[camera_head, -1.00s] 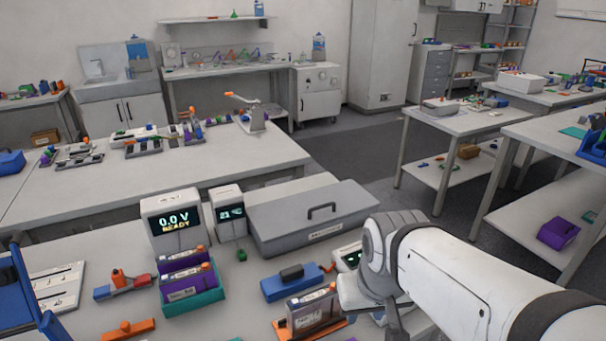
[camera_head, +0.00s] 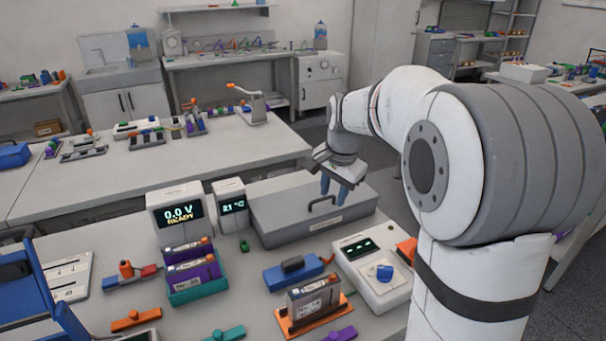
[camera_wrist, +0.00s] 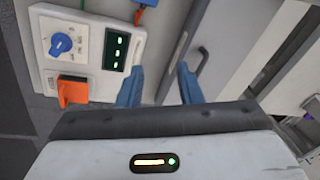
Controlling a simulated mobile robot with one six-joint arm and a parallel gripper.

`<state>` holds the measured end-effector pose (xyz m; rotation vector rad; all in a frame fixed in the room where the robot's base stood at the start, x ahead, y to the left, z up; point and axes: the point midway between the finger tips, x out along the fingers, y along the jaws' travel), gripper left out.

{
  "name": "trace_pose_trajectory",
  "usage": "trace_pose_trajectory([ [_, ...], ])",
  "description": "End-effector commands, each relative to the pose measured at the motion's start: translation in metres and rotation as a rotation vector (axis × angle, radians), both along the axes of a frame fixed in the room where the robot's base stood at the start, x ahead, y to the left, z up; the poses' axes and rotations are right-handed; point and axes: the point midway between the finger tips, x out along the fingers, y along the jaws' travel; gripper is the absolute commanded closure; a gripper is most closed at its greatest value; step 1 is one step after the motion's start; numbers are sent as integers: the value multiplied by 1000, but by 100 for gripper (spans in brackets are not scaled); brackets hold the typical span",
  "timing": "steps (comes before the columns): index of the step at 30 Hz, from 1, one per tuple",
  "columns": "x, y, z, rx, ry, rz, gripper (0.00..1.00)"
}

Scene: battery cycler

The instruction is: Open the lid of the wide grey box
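The wide grey box (camera_head: 285,222) stands at the back of the near bench with its lid down. A dark bar handle (camera_head: 322,203) sits on the lid. My gripper (camera_head: 337,190) has blue fingers pointing down just above the handle's right side. In the wrist view my gripper (camera_wrist: 158,88) has its two fingers apart with nothing between them.
A white device with a blue knob (camera_head: 368,270) stands in front of the box at right. Two display units (camera_head: 176,213) stand at its left. A blue case (camera_head: 293,276) and an orange-based holder (camera_head: 312,310) lie in front.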

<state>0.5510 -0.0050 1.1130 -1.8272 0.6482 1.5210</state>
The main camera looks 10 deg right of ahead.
Motion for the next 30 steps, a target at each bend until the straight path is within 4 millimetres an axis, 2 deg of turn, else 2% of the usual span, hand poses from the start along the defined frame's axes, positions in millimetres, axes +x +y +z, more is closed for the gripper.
trace_pose_trajectory([
  [1, 25, 0, -2, 17, 10, -69, 67],
  [3, 51, 1, -7, 41, 16, -164, 67],
  [6, 80, 1, -13, 68, 25, -271, 67],
  [9, 99, 1, -19, 86, 31, -345, 67],
  [16, 112, 2, -35, 99, 36, -397, 67],
  [24, 119, 4, -77, 98, 37, -395, 67],
  [30, 123, 5, -96, 98, 36, -394, 67],
])
